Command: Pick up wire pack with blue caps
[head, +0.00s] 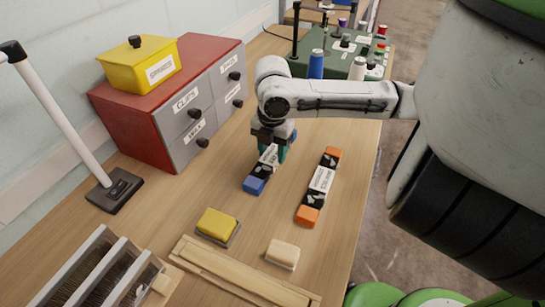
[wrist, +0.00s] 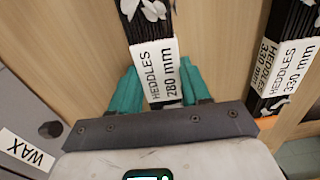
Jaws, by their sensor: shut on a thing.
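The wire pack with blue caps (head: 255,186) lies on the wooden table in the head view, its near blue cap clear and its far end partly hidden by my gripper. Its white label reads "HEDDLES 280 mm" in the wrist view (wrist: 154,70). My gripper (head: 271,152) is over the pack, with teal fingers on both sides of its label. It is shut on the pack; the fingers also show in the wrist view (wrist: 160,85). I cannot tell whether the pack is lifted off the table.
A wire pack with orange caps (head: 320,182) lies just to the right. A red drawer cabinet (head: 135,120) with a yellow box (head: 140,65) stands at the left. A yellow block (head: 217,224) and a cream block (head: 283,252) lie nearer. A green machine (head: 345,65) stands behind.

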